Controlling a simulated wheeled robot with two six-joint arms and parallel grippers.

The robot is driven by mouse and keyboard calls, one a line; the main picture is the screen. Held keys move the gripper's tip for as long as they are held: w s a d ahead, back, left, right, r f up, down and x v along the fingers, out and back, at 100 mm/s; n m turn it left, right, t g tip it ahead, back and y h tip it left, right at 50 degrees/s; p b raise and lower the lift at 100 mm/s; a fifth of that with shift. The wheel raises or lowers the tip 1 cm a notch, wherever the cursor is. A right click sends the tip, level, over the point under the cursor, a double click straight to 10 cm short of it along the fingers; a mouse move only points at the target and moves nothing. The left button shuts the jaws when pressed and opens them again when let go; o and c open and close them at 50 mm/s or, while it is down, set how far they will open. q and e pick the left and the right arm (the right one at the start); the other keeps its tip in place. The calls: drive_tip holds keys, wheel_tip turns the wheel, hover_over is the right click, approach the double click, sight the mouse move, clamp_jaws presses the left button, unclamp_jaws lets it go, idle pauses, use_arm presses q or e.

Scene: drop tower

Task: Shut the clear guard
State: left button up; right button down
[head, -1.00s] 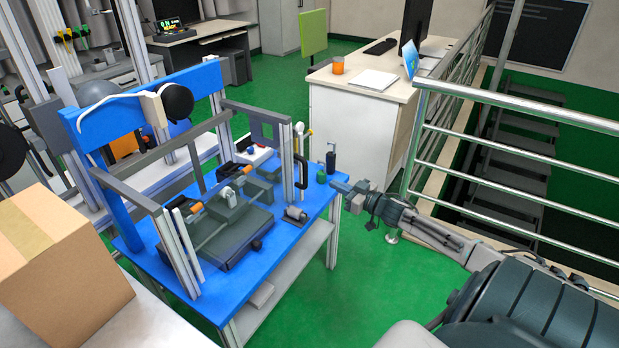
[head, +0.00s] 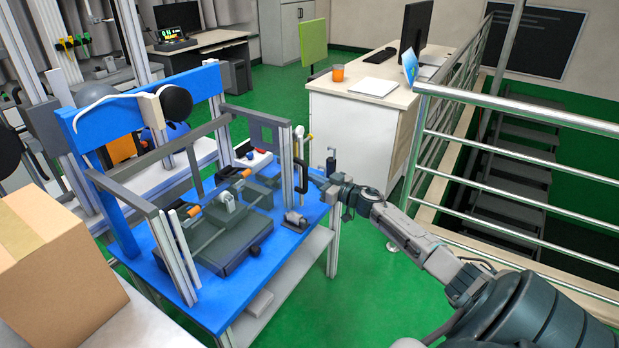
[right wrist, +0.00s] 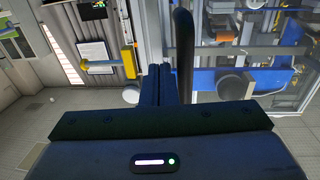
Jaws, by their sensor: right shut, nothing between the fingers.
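The clear guard is hard to make out in the head view. A grey bar frame (head: 172,150) stands over the blue bench (head: 205,312), and I cannot tell how far the guard is open. A clear pane (right wrist: 287,98) shows at the right of the right wrist view. A black curved handle (head: 301,172) stands by the right-hand posts; a dark curved bar (right wrist: 183,50), seemingly this handle, rises just right of my fingers in the wrist view. My right gripper (head: 315,179) is shut and empty, close beside the handle; contact is unclear. My left gripper is out of view.
A dark fixture (head: 228,240) sits on the bench inside the posts. A small grey cylinder (head: 295,219) lies near the bench's right edge. A cardboard box (head: 55,260) is at front left. A metal railing (head: 520,115) runs along the right.

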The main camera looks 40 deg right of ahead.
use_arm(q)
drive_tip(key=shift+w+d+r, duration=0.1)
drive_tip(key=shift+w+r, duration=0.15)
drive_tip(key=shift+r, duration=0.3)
use_arm(e)
drive_tip(key=shift+w+a, duration=0.2)
drive_tip(key=shift+w, duration=1)
